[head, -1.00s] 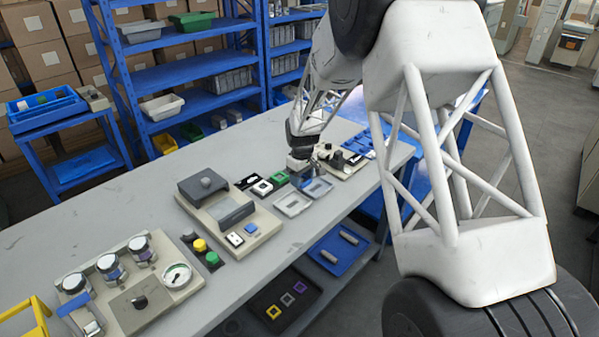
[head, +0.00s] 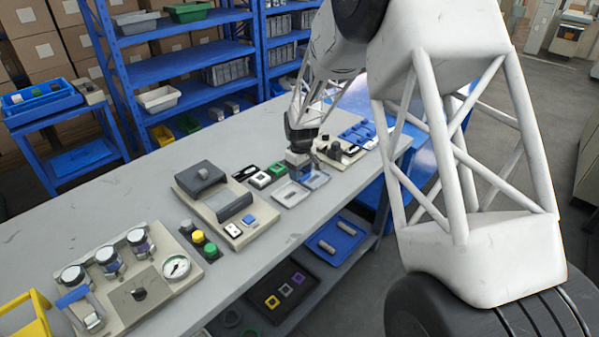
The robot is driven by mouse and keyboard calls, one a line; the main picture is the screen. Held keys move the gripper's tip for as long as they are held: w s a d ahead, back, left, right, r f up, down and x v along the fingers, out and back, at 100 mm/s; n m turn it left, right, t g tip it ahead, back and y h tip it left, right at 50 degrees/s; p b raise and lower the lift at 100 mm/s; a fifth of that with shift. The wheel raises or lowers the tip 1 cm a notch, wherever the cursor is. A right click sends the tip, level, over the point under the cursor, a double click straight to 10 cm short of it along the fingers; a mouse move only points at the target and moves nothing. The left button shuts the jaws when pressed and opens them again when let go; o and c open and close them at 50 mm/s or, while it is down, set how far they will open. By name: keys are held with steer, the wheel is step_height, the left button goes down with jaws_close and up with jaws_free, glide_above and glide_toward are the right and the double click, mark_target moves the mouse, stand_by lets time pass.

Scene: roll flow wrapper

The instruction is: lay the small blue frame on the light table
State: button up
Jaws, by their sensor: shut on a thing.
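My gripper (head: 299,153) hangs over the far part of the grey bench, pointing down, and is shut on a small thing. A bluish patch shows at its fingertips, likely the small blue frame (head: 298,160), but its outline is too small to make out. Just in front and to the right of the fingers lies a pale bluish flat panel (head: 317,179), which may be the light table. Next to it on the left is a pale grey tray (head: 290,194). I cannot tell whether the held piece touches anything.
A green frame (head: 277,168) and a white frame (head: 260,180) lie left of the gripper. A beige machine (head: 222,205) stands nearer on the bench. A black tray (head: 268,283) with coloured frames sits on the lower shelf.

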steer(key=s+a+r, duration=0.2)
steer(key=a, duration=0.5)
steer(key=s+a+r, duration=0.1)
steer(key=a+r, duration=0.1)
steer(key=a, duration=0.5)
step_height(320, 180, up, 4)
glide_above(223, 201)
steer(key=shift+f, duration=0.1)
steer(key=shift+f, duration=3.1)
steer(key=shift+f, duration=1.9)
steer(key=shift+f, duration=0.1)
